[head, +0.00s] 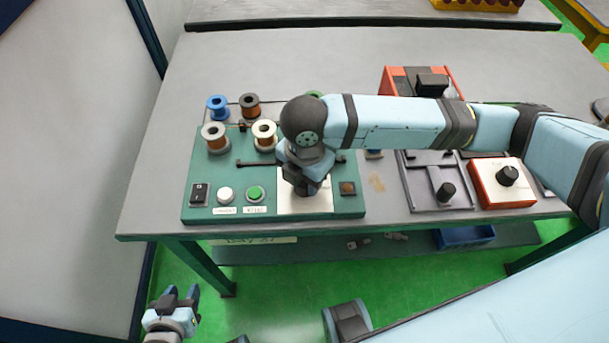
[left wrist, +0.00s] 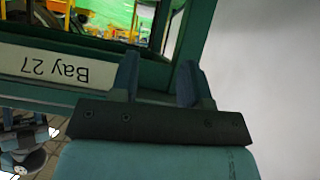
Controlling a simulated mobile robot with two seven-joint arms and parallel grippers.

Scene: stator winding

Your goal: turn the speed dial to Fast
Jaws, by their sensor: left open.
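A green control panel (head: 275,211) lies on the table, with a pale square plate (head: 318,205) near its front edge. My right gripper (head: 302,187) points down over this plate and hides its middle; any dial there is hidden, and I cannot see whether the fingers touch or grip one. No Fast marking is readable. My left gripper (head: 180,292) is open and empty, low in front of the table at the left. In the left wrist view its two fingers (left wrist: 158,82) stand apart near the table's "Bay 27" label (left wrist: 45,66).
The panel has a black switch (head: 199,193), a white button (head: 225,194), a green button (head: 255,193) and several wire spools (head: 216,137). To the right, an orange box (head: 491,193) carries a black knob (head: 507,176). My right arm spans above the table.

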